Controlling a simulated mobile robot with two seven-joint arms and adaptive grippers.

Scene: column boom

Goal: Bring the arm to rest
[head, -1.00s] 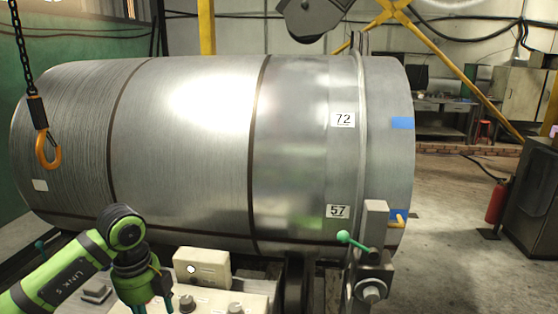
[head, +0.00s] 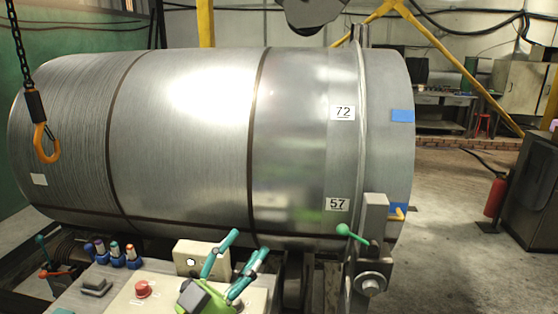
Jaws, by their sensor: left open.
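My left gripper (head: 234,262) is at the bottom middle of the head view, over the right part of a pale control panel (head: 118,292). Its green body shows at the bottom edge, and its teal fingers point up and to the right. The fingers are apart with nothing between them. They show in front of the right side of a small beige box (head: 188,256) with a round white button; whether they touch it I cannot tell. The gripper hides part of the panel. A red button (head: 143,289) shows left of it. My right gripper is not in view.
A big metal cylinder (head: 190,140) lies across the view behind the panel. A green-knobbed lever (head: 344,230) stands on a post at right. An orange hook (head: 46,143) hangs from a chain at left. Open floor (head: 450,220) lies to the right, with a red extinguisher (head: 495,196).

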